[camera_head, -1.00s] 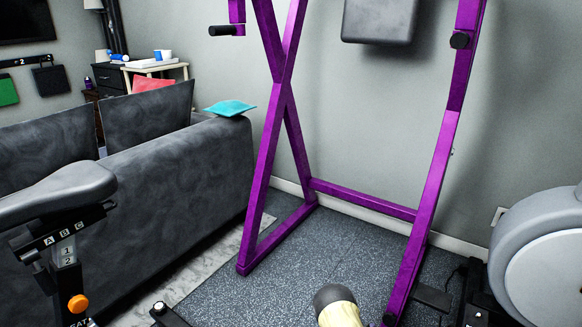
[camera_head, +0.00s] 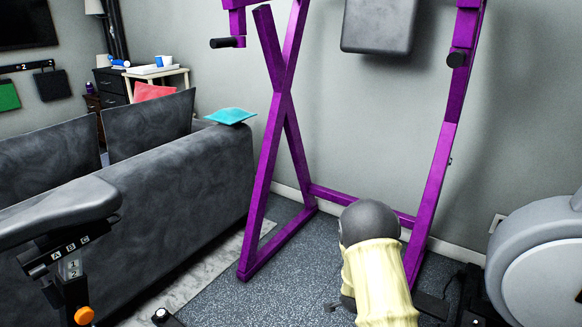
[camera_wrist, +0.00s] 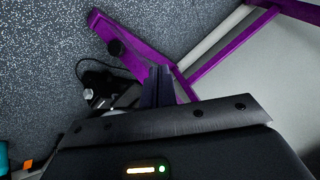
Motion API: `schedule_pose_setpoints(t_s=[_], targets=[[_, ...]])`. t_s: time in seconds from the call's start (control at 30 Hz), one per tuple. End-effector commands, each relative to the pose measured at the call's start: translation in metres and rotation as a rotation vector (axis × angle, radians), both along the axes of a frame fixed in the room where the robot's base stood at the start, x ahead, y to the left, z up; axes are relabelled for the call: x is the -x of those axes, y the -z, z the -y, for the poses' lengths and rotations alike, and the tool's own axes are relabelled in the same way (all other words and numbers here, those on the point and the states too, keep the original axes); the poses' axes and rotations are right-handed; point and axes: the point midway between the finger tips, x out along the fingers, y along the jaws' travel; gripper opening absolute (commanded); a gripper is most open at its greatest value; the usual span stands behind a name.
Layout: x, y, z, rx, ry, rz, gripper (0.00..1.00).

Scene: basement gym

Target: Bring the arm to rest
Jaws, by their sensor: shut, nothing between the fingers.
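My gripper (camera_wrist: 158,86) shows in the wrist view with its two dark fingers together and nothing between them. It points over the speckled dark floor (camera_wrist: 50,60), close in the picture to the foot of the purple frame. In the head view my arm, with a grey rounded joint and a cream sleeve, rises from the bottom edge right of centre, in front of the purple frame (camera_head: 261,190). My gripper cannot be made out clearly in the head view.
A grey sofa (camera_head: 190,185) with a teal cushion (camera_head: 230,116) stands at left. A grey round machine (camera_head: 535,250) is at right. A black cable (camera_wrist: 98,66) lies near the frame's foot. Floor between sofa and frame is clear.

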Motion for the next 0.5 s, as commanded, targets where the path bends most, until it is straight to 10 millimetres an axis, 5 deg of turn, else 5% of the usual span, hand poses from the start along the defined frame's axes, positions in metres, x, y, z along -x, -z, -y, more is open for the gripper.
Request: schedule_pose_setpoints(t_s=[0.1,0.5], targets=[[0.017,-0.045,-0.012,0.004,-0.1,-0.066,0.0],[0.107,-0.16,-0.045,0.065,-0.497,-0.276,0.0]])
